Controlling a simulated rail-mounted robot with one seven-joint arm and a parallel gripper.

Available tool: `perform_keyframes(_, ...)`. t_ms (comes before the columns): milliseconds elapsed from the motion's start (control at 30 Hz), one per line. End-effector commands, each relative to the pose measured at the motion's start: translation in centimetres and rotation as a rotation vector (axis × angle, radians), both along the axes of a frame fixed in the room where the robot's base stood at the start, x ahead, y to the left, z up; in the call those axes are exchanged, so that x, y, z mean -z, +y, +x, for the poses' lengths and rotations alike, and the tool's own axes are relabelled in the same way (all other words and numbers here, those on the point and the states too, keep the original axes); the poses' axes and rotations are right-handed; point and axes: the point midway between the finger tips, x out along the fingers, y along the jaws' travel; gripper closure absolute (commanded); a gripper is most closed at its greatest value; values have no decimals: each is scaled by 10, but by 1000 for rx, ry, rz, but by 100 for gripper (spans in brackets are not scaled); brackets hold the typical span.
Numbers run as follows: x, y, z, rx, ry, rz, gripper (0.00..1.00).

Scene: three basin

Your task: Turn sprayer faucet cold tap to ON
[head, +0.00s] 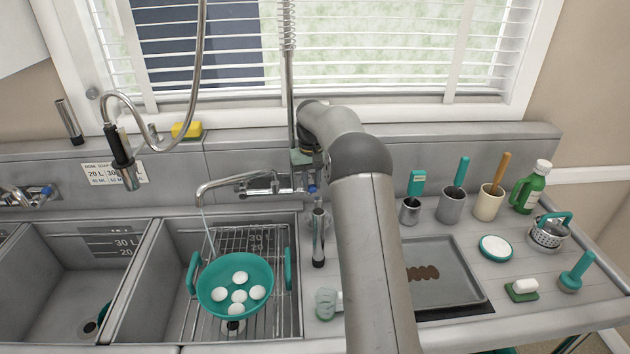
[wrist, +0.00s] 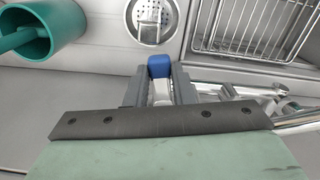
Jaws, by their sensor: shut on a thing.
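The sprayer faucet (head: 290,90) stands at the back wall, with a spring riser and a hose that hangs to a black-handled spray head (head: 123,160) at the left. Its blue-marked cold tap (head: 312,189) shows at the right of the chrome valve body (head: 262,184). In the wrist view the tap's blue end (wrist: 160,66) sticks out between the grey fingers of my gripper (wrist: 158,86), which is shut on the tap handle. My arm partly hides the gripper in the head view. A thin stream of water runs from the spout (head: 225,183).
A teal colander (head: 213,282) with several white round items sits on a wire rack in the basin under the spout. A tray (head: 446,250), utensil cups (head: 451,207) and a green bottle (head: 527,190) stand on the right counter. Another basin (head: 45,275) lies left.

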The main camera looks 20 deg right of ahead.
Motion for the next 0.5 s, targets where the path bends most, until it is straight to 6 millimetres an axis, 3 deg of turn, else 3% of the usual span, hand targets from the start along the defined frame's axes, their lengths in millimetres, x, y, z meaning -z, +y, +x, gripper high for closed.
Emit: perform_keyframes(500,-1,9,3,204,-5,-1,100)
